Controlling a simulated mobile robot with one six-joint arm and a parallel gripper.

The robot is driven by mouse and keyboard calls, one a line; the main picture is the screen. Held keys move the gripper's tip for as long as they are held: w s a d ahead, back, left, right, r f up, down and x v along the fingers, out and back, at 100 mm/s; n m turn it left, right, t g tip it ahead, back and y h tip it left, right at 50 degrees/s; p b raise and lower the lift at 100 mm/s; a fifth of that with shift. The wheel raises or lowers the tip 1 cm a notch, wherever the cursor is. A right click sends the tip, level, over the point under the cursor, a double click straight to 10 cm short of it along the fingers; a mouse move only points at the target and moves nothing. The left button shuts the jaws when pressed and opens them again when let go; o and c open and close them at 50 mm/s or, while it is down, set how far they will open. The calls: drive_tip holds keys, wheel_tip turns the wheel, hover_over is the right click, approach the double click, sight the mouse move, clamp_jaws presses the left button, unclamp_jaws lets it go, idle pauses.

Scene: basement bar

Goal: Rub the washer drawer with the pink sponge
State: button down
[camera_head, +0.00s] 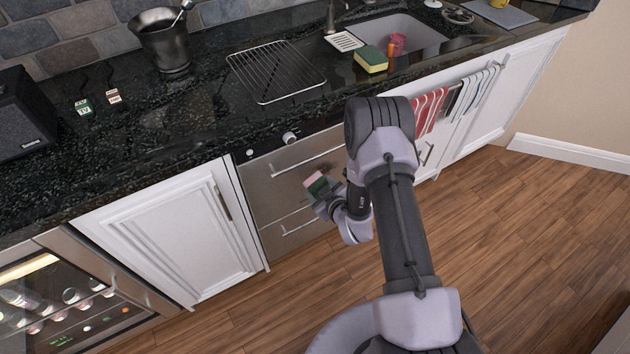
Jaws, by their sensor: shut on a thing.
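The pink sponge (313,179) has a pink layer and a dark green layer. My gripper (318,190) is shut on it. The sponge is in front of the washer drawer (272,188), a stainless steel front under the counter with bar handles and a knob (289,138) above. The sponge overlaps the right part of the upper drawer front, below its handle. I cannot tell whether it touches the steel. My arm hides the drawer's right side, and the gripper's fingers are partly hidden.
A yellow and green sponge (371,60) lies on the dark counter by the sink (420,30). A wire rack (275,72) and a metal bucket (165,45) stand there too. A white cabinet (172,240) is left of the drawer. Wooden floor at right (530,240) is clear.

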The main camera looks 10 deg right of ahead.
drive_tip(key=shift+s+d, duration=0.2)
drive_tip(key=shift+s, duration=0.35)
drive_tip(key=shift+s+d, duration=0.15)
drive_tip(key=shift+s, duration=0.35)
drive_tip(key=s, duration=0.1)
drive_tip(key=s+d, duration=0.1)
drive_tip(key=s, duration=0.1)
drive_tip(key=shift+w, duration=0.1)
drive_tip(key=shift+m+h, duration=0.3)
drive_tip(key=shift+w+a+f, duration=0.35)
drive_tip(key=shift+w+a, duration=0.05)
drive_tip(key=shift+w, duration=0.7)
drive_tip(key=shift+w+a+f, duration=0.4)
drive_tip(key=shift+w, duration=0.75)
drive_tip(key=shift+w+a+f, duration=0.35)
drive_tip(key=shift+w+a, duration=0.05)
drive_tip(key=shift+w, duration=0.7)
drive_tip(key=shift+w+a, duration=0.3)
drive_tip(key=shift+w, duration=0.65)
